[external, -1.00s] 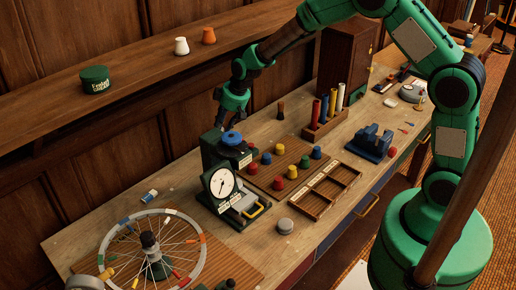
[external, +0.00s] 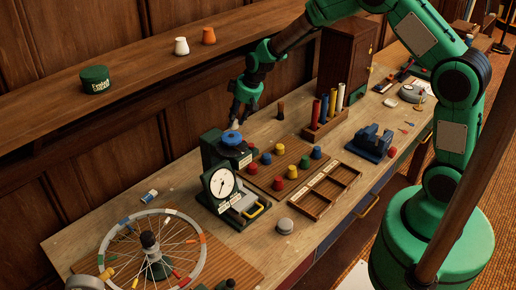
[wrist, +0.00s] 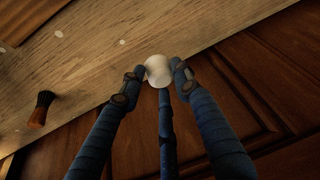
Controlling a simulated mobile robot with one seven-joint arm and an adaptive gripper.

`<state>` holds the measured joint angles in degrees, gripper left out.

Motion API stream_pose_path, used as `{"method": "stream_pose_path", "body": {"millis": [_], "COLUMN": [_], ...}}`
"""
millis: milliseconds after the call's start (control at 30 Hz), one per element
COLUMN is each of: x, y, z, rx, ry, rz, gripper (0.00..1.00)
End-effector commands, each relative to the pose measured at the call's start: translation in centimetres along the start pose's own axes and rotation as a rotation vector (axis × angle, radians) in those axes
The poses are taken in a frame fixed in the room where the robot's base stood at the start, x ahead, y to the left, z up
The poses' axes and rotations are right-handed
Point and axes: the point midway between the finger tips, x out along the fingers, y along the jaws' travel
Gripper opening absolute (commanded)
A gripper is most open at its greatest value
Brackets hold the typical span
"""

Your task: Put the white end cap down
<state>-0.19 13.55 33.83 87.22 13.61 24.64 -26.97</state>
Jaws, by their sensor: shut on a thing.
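The white end cap (wrist: 158,69) is held between the tips of my gripper (wrist: 158,76) in the wrist view. The blue wrapped fingers close around it from both sides, with a third finger below it in the picture. In the external view my gripper (external: 238,112) points down at the back edge of the workbench (external: 180,182), behind the green dial device (external: 222,185). The cap cannot be made out clearly there. In the wrist view it overlaps the bench's edge, and I cannot tell its height above the wood.
A brown brush-like piece (wrist: 41,108) stands near the bench edge, by the gripper. A board with coloured caps (external: 277,170), an empty compartment tray (external: 325,190) and a spoked wheel (external: 150,250) occupy the bench. A shelf (external: 130,82) carries white and orange cups along the wall.

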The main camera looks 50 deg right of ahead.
Motion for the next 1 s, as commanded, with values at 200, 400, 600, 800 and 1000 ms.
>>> {"method": "stream_pose_path", "body": {"millis": [200,400,600,800,1000], "x": [-0.9,-1.6,-1.9,-1.9,-1.8], "y": [4.9,8.0,9.5,9.7,9.7], "z": [1.4,2.5,3.1,3.2,3.2], "rx": [0.039,0.059,0.068,0.069,0.069], "ry": [-0.003,-0.002,-0.002,-0.002,-0.002], "rz": [0.013,0.017,0.019,0.019,0.019], "gripper": [0.06,0.06,0.06,0.06,0.06]}}
